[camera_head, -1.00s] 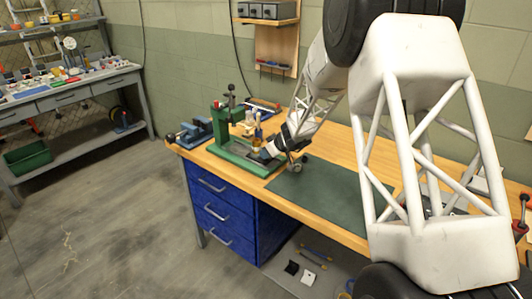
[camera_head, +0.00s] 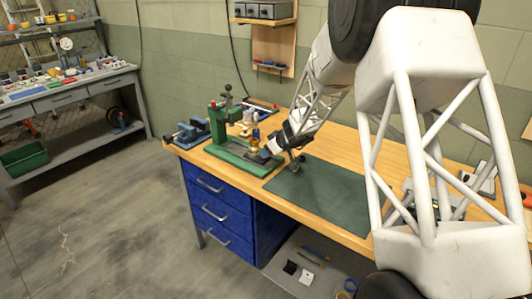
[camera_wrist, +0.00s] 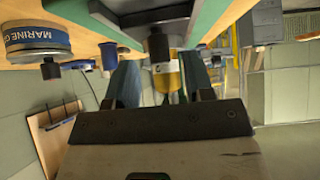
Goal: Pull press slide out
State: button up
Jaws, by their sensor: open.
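The green press (camera_head: 218,128) stands at the left end of the wooden bench, with its long green base (camera_head: 240,163) running toward my gripper. A grey slide (camera_head: 232,149) appears to lie along the base; its handle is not clear. My gripper (camera_head: 267,152) is at the right end of the base, tilted down to the left. In the wrist view, the gripper's fingers (camera_wrist: 158,82) are apart. A yellow cylinder with a pale band (camera_wrist: 165,72) shows between or beyond them. Green rails (camera_wrist: 205,22) and a grey slide surface show above. I cannot tell whether anything touches the fingers.
A blue vise (camera_head: 190,133) stands left of the press. A dark green mat (camera_head: 325,190) lies to the right, mostly clear. In the wrist view, a round tin marked "MARINE G" (camera_wrist: 38,38) is at the left. Blue drawers (camera_head: 222,210) are below the bench.

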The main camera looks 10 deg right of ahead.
jog(key=v, duration=0.5)
jog(key=shift+s+d+r, duration=0.1)
jog(key=shift+d, duration=0.05)
jog(key=shift+s+r, duration=0.1)
dwell(0.3)
jog(key=s+a+r+m+g+h, duration=0.1)
jog(key=s+r+m, duration=0.1)
jog(key=s+r, duration=0.8)
jog(key=s+a+r+m+g+h, duration=0.15)
jog(key=s+r, duration=0.25)
jog(key=s, duration=1.2)
jog(key=s+d+m+h, duration=0.2)
jog(key=s, duration=1.1)
jog(key=s+d+r+m+g+h, duration=0.1)
jog(key=s+d+m+h, duration=0.1)
jog(key=s, duration=1.2)
jog(key=shift+s+d+m, duration=0.2)
jog(key=shift+d+m, duration=0.05)
jog(key=shift+m, duration=0.6)
jog(key=shift+r, duration=0.1)
